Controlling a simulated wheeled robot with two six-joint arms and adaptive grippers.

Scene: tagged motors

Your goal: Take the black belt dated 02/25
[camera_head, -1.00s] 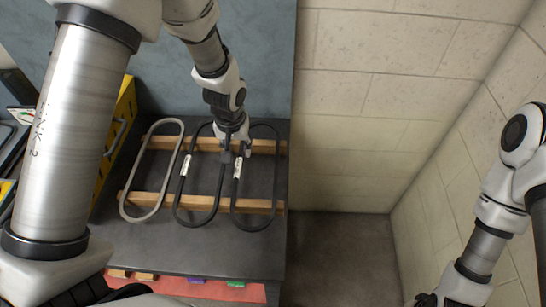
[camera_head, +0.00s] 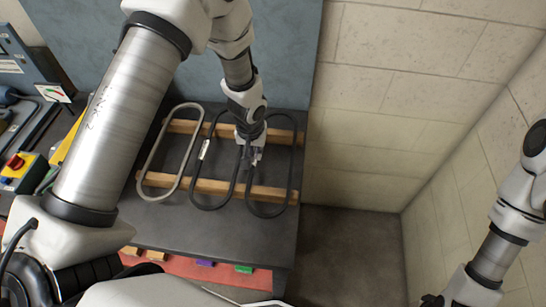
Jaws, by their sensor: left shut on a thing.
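Three long oval belts lie side by side across two wooden rails on a dark table (camera_head: 225,228). The left belt (camera_head: 154,150) is grey. The middle belt (camera_head: 199,176) is black and bears a small white tag (camera_head: 204,149). The right belt (camera_head: 291,168) is also black. My left gripper (camera_head: 250,158) comes down from above and is shut on the left side of the right black belt, hiding part of it. No tag shows on this belt now. The writing on the visible tag is too small to read. My right arm runs down the right edge; its gripper does not show.
The wooden rails (camera_head: 217,187) lie under the belts. A blue-grey panel (camera_head: 290,60) stands behind the table. Coloured blocks, one green (camera_head: 243,268), lie on a red strip in front. A yellow box with a red button (camera_head: 16,162) is at left. Bare floor (camera_head: 350,250) lies right of the table.

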